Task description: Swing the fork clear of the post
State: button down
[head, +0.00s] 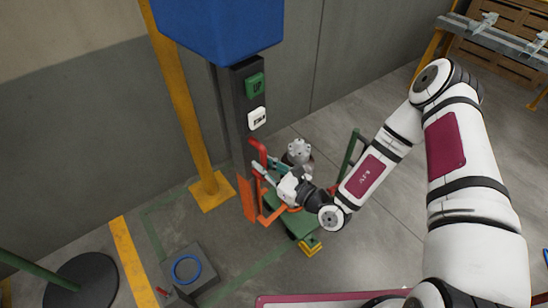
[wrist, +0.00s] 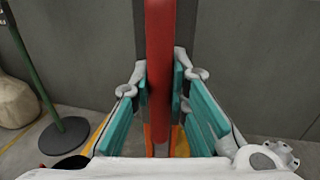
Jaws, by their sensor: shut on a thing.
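The post (head: 238,120) is a dark upright column under a blue box, with an orange lower part. A red bar (head: 259,152) stands close against its right side, and an orange bracket-like piece (head: 268,217) shows below it. I take these to be the fork; where they join is hidden by my gripper. My gripper (head: 263,173) reaches in from the right and is shut on the red bar. In the wrist view the red bar (wrist: 160,60) runs upright between the teal finger pads, with the dark post behind it. Whether the fork touches the post I cannot tell.
A yellow upright (head: 185,110) stands left of the post. A green cart-like stand (head: 292,221) and a grey valve-like part (head: 299,152) are close by my gripper. A grey block with a blue ring (head: 187,269) lies front left.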

jog(key=shift+s+a, duration=0.1)
jog(key=shift+a, duration=0.15)
jog(key=c, duration=1.5)
grip_release()
jog(key=shift+c, duration=0.2)
jog(key=shift+d, duration=0.1)
jog(key=v, duration=1.1)
jog(key=shift+s+d, duration=0.25)
jog(key=shift+s, duration=0.1)
jog(key=shift+r, duration=0.1)
